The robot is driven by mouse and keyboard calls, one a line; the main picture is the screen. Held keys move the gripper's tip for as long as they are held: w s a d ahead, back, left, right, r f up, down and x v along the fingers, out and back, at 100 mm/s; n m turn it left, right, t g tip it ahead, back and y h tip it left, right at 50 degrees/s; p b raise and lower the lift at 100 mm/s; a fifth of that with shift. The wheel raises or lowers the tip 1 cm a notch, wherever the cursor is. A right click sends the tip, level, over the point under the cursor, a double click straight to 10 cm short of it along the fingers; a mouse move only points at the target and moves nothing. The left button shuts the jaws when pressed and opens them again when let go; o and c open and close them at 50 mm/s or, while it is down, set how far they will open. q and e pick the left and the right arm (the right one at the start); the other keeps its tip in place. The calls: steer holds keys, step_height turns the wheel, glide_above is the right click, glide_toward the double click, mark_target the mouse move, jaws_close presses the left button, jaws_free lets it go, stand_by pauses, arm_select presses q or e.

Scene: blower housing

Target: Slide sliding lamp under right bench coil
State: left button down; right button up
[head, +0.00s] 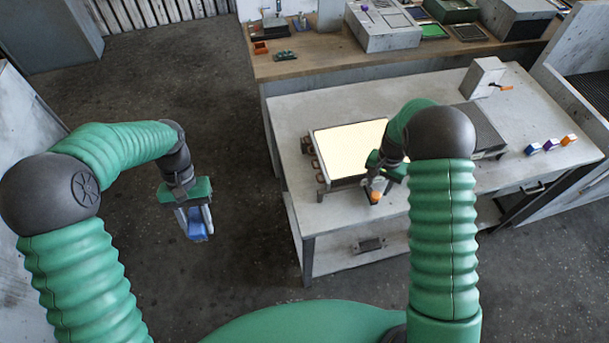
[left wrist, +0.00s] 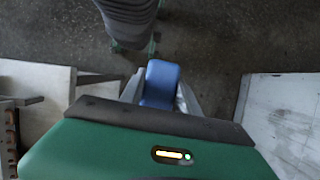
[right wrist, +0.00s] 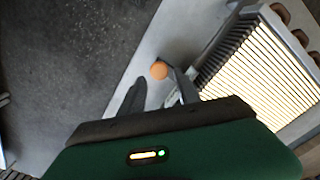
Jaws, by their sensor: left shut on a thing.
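The lamp itself is not plainly visible; bright light shines up through a finned coil (head: 350,145) with copper bends at its left end. The lit fins also show in the right wrist view (right wrist: 262,70). A round orange knob (right wrist: 159,70), perhaps the lamp's handle, is at the coil's front edge. My right gripper (right wrist: 160,88) is open, its fingers apart near the knob; contact is unclear. A darker unit (head: 482,130), possibly the right coil, is partly hidden behind my right arm. My left gripper (head: 197,222) is shut on a blue object (left wrist: 160,84), held over the floor.
The pale bench (head: 300,103) carries the coils. A grey box with an orange lever (head: 506,88) stands at its back right. Several small coloured blocks (head: 550,144) sit at its right. A wooden counter (head: 335,52) with boxes is behind. The floor left of the bench is clear.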

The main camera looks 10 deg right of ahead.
mark_target(376, 194)
steer(key=f, duration=0.2)
steer(key=f+p, duration=0.1)
steer(key=f, duration=0.1)
steer(key=shift+w+d+f, duration=0.1)
steer(key=shift+d+f, duration=0.2)
steer(key=shift+f, duration=0.15)
jaws_close()
stand_by(0.9)
